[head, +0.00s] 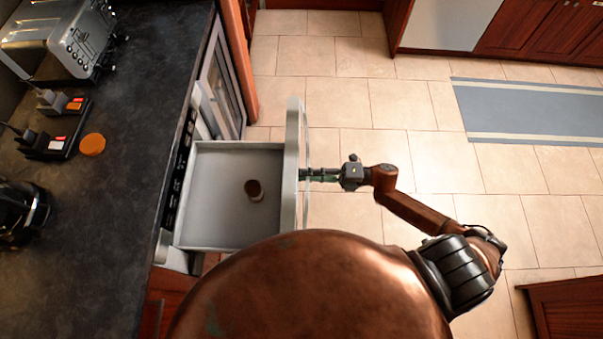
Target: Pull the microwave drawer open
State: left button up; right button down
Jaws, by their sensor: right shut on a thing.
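The microwave drawer (222,221) stands pulled out from under the counter, to the right of it, with its grey inside showing from above. A small brown cup-like thing (254,189) is inside the drawer. The drawer's pale front panel (291,180) faces right, with a thin handle bar (306,215) along its outer side. My right gripper (309,175) reaches in from the right and is shut on the handle bar. My left gripper is not in view.
A dark counter (120,200) runs along the left, with a toaster (62,38) and an orange round thing (92,145). The tiled floor (350,110) to the right is open, with a grey-blue rug (530,112). A wooden cabinet corner (565,305) stands at lower right.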

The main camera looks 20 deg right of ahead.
jog(key=shift+d, duration=0.2)
jog(key=c, duration=2)
grip_release()
jog(key=shift+c, duration=0.2)
jog(key=v, duration=1.2)
jog(key=shift+a, duration=0.1)
